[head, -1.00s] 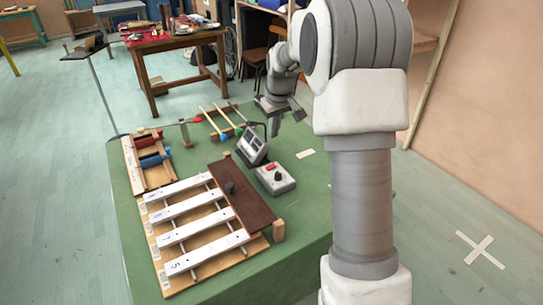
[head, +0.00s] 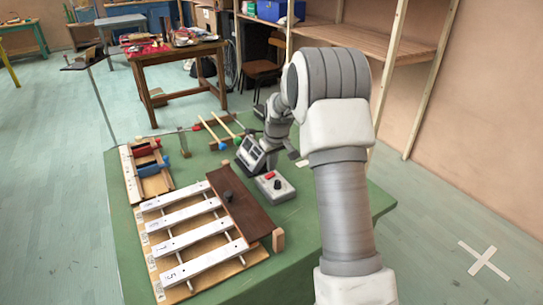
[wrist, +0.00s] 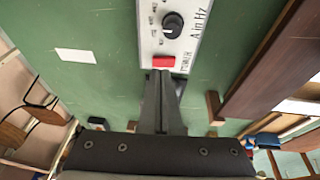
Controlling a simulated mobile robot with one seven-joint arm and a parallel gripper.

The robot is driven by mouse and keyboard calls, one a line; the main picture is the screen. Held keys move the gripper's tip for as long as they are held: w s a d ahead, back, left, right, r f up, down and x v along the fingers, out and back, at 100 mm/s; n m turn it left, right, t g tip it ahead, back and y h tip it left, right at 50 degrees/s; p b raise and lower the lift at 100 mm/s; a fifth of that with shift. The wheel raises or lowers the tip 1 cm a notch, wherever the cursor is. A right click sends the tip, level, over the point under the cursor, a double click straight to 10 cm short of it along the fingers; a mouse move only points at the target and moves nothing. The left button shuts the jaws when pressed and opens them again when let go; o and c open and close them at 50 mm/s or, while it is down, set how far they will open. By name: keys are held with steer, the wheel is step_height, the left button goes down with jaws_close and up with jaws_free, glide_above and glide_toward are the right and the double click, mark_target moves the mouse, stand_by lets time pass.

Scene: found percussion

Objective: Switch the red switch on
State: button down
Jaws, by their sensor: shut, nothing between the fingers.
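The red switch (head: 268,175) sits on top of a small light grey box (head: 284,193) on the green table. In the wrist view the red switch (wrist: 163,62) lies at the near end of the box's panel (wrist: 150,48), below a black knob (wrist: 172,24). My gripper (wrist: 163,76) is shut and empty, its fingertips right at the near edge of the switch. I cannot tell whether they touch it. In the head view the fingers are hard to make out near the box.
A tilted grey device with a screen (head: 250,154) stands beside the box. A dark brown board (head: 240,205) and white-barred chimes (head: 190,235) lie at the front left. Sticks with coloured ends (head: 212,133) lie behind. The table right of the box is clear.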

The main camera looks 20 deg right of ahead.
mark_target(273, 175)
steer(key=shift+d+f, duration=0.2)
steer(key=shift+f, duration=0.7)
steer(key=shift+d+f+y+p, duration=0.3)
steer(key=shift+d+y, duration=0.05)
steer(key=shift+y, duration=0.15)
steer(key=shift+d+f+y+p, duration=0.15)
steer(key=shift+y+p, duration=0.25)
steer(key=shift+y, duration=0.3)
steer(key=shift+a+f, duration=0.15)
steer(key=shift+a, duration=0.05)
